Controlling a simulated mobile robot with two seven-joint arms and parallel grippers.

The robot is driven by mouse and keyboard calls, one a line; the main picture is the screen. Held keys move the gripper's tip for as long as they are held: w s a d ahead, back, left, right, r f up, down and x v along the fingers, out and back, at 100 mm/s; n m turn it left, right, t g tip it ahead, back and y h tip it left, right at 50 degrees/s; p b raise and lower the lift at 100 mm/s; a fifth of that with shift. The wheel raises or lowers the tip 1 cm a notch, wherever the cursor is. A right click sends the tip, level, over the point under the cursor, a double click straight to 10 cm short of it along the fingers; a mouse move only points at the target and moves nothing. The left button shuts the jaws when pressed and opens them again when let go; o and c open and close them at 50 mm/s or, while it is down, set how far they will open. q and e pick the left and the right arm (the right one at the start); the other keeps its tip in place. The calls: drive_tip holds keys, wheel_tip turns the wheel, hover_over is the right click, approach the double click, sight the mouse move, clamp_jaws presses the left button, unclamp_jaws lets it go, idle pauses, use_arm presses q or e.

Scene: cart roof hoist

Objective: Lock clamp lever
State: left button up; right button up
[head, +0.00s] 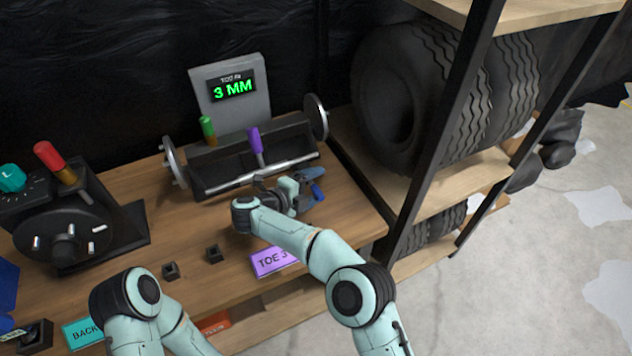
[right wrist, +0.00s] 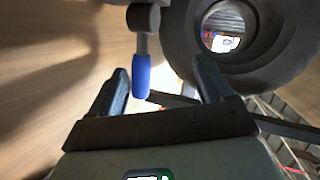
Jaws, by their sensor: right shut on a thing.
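A lever with a blue handle (head: 318,192) is at the front right of the bench device, by my right gripper (head: 306,183). In the right wrist view, the blue handle (right wrist: 141,76) hangs from a grey shaft with a dark round end, between the two fingers of my right gripper (right wrist: 159,70). The gripper is shut on the handle, though the contact is hard to make out. The bench device (head: 250,160) has a dark trough, a steel bar, a purple lever (head: 255,141) and a green lever (head: 208,128). My left arm shows at lower left; its gripper is out of view.
A display (head: 232,90) reads "3 MM". A purple "TOE 3" card (head: 268,262) and small dark blocks (head: 213,253) lie on the wooden bench (head: 130,212). A red-handled device (head: 60,230) stands at left. A rack with tyres (head: 430,95) closes off the right.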

drive_tip(key=shift+s+a+r, duration=0.75)
drive_tip(key=shift+a+r, duration=0.05)
drive_tip(key=shift+r, duration=0.25)
drive_tip(key=shift+c, duration=0.5)
drive_tip(key=s+a+r+p, duration=0.1)
drive_tip(key=s+a+p, duration=0.1)
drive_tip(key=s+a, duration=0.5)
drive_tip(key=shift+s+a+r, duration=0.15)
drive_tip(key=shift+s+a, duration=0.15)
drive_tip(key=shift+s, duration=0.55)
